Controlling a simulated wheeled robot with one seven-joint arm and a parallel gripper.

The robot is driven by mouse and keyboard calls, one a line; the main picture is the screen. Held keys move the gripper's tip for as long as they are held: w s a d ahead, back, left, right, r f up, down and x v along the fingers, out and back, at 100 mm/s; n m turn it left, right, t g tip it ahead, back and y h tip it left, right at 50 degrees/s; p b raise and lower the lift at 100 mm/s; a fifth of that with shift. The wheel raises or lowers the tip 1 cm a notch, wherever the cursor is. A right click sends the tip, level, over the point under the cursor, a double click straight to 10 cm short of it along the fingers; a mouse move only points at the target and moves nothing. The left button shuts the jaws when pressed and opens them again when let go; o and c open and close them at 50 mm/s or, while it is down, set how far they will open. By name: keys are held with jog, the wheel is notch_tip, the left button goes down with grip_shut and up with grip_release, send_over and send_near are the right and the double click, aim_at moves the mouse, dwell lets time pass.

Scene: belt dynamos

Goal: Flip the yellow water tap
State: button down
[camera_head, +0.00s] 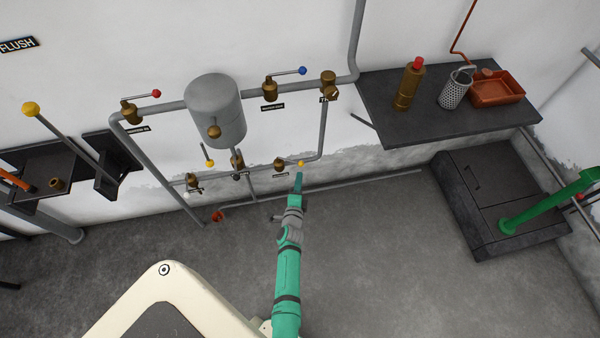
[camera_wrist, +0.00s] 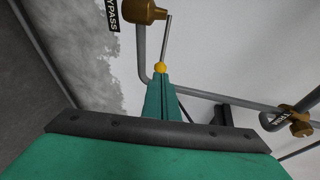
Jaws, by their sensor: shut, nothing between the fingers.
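The yellow tap is a brass valve (camera_head: 279,164) on the lower pipe, with a thin lever ending in a yellow ball (camera_head: 300,163). In the wrist view the brass body (camera_wrist: 143,12) is at the top beside a BYPASS label, and the lever runs down to the yellow ball (camera_wrist: 160,68). My gripper (camera_head: 299,177) is shut and empty, its tips just below the ball in the head view. In the wrist view the fingertips (camera_wrist: 160,80) lie right at the ball; I cannot tell whether they touch it.
A grey tank (camera_head: 215,108) and pipes fill the wall, with a red-knobbed valve (camera_head: 132,112) and a blue-knobbed valve (camera_head: 270,89) above. Another yellow knob (camera_head: 209,163) hangs left of the tap. A dark shelf (camera_head: 430,125) holds a bottle (camera_head: 409,86) and red tray (camera_head: 500,90).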

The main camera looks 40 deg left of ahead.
jog(key=shift+x, duration=1.95)
